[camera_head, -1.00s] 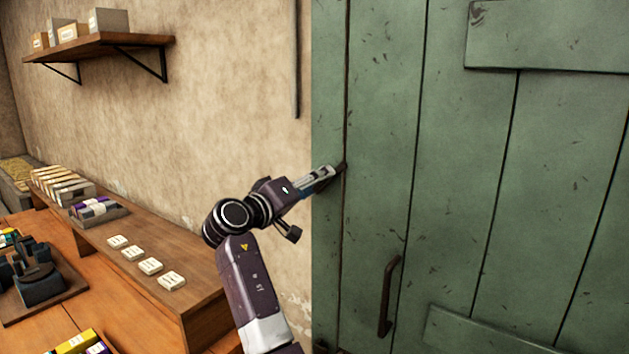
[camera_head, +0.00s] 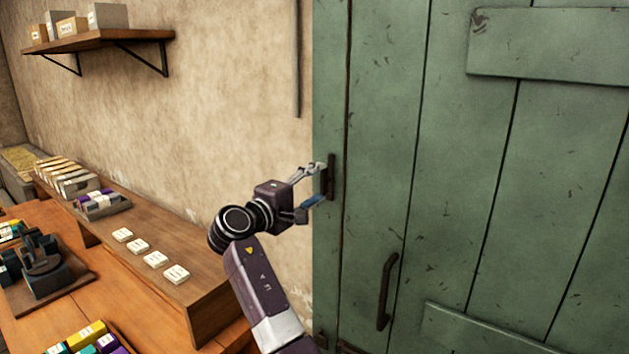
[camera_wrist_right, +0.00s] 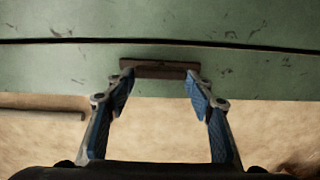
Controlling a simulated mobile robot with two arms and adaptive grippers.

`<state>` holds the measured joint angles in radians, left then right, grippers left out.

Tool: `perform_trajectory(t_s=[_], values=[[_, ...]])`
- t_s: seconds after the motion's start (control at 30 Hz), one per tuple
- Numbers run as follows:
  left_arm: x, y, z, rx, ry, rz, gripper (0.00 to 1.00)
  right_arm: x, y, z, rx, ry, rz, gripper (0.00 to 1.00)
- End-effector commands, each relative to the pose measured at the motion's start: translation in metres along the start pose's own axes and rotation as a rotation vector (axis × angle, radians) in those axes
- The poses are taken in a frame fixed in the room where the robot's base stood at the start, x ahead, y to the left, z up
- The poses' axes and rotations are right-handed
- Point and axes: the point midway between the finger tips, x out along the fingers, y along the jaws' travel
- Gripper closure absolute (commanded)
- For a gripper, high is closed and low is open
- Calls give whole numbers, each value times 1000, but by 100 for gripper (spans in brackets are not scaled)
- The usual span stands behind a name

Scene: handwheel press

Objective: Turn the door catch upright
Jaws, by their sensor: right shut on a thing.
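The door catch (camera_head: 331,176) is a short dark bar on the green frame board, just left of the gap at the door's edge. It stands upright in the head view. In the right wrist view the catch (camera_wrist_right: 159,68) lies along the gap, on the side towards the wall. My right gripper (camera_head: 322,183) is at the catch from the left, with one finger near its top and the other near its bottom. In the wrist view its blue-padded fingers sit at the two ends of the bar, holding it lengthwise. My left gripper is not in view.
The green plank door (camera_head: 460,180) fills the right side, with a dark pull handle (camera_head: 387,292) low on it. A wooden bench (camera_head: 165,290) with tiles, trays and a dark press stands at left. A wall shelf (camera_head: 100,42) hangs above it.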

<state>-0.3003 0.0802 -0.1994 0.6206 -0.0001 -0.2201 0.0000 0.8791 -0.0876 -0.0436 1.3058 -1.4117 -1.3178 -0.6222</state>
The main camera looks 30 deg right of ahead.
Motion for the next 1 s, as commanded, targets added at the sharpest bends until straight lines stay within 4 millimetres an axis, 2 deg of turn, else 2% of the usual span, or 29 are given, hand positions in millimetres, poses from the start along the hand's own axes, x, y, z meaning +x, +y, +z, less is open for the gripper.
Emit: perform_trajectory(t_s=[0.57, 0.6, 0.73, 0.77, 1.0], values=[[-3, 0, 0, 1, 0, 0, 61, 2, 2, 2, -36, -4, 6, 75], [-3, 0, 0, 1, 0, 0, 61, 2, 3, 2, -36, -4, 6, 50], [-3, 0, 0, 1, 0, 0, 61, 1, 2, 1, -35, -3, 5, 36], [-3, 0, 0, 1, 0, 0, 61, 1, 2, 1, -34, -3, 5, 33], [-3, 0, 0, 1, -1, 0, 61, 0, 1, 0, -34, -1, 3, 33]])
